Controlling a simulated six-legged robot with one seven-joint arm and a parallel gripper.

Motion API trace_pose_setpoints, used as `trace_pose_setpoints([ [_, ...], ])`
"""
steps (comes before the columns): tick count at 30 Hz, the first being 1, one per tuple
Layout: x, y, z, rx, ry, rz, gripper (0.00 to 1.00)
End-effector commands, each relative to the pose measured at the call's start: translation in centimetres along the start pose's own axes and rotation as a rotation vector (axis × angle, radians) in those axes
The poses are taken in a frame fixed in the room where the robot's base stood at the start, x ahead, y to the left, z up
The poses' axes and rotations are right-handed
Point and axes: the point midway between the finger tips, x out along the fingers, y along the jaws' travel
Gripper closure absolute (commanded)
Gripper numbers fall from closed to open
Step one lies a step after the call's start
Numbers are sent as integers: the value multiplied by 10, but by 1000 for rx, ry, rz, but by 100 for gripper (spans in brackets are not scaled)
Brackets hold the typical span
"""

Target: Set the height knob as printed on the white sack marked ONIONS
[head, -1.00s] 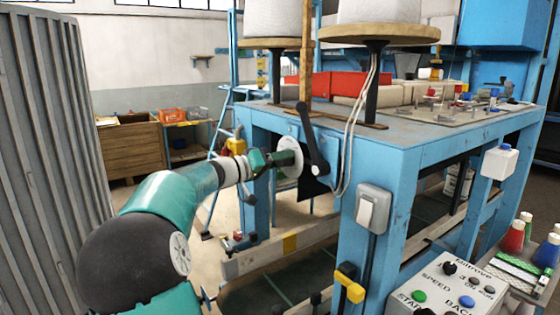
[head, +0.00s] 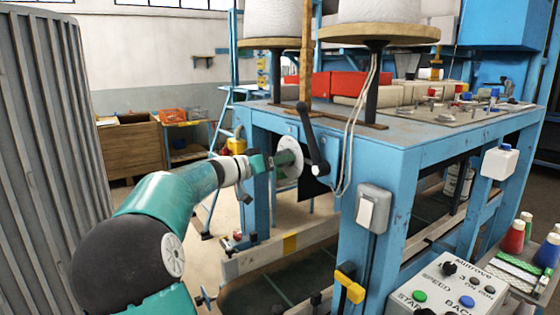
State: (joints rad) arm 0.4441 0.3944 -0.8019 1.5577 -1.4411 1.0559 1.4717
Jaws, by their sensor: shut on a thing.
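A round white dial disc (head: 294,150) stands at the near left end of the blue machine, with a green knob (head: 285,159) in front of it. I take this to be the height knob; its scale and pointer are too small to read. My gripper (head: 275,161) is at the knob from the left and is shut on it; the fingers are small and partly hidden. Red sacks and pale sacks (head: 365,88) lie in a row on the machine top. No ONIONS mark or printed setting is readable.
A black crank lever (head: 312,140) stands just right of the dial. A grey switch box (head: 373,208) is on the front leg. A control panel (head: 455,285) is at lower right. A grey corrugated panel (head: 45,130) stands left of my arm.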

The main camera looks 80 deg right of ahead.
Motion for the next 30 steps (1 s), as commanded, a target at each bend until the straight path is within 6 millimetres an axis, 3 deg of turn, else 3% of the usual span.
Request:
trace_pose_setpoints([
  [2, 0, 0, 0, 0, 0, 0, 82],
  [3, 0, 0, 0, 0, 0, 0, 53],
  [6, 0, 0, 0, -1, 0, 0, 37],
  [17, -6, -1, 0, -1, 0, -2, 37],
  [23, -36, -1, 0, 0, 1, -5, 37],
  [30, -90, -1, 0, 0, 1, -6, 37],
])
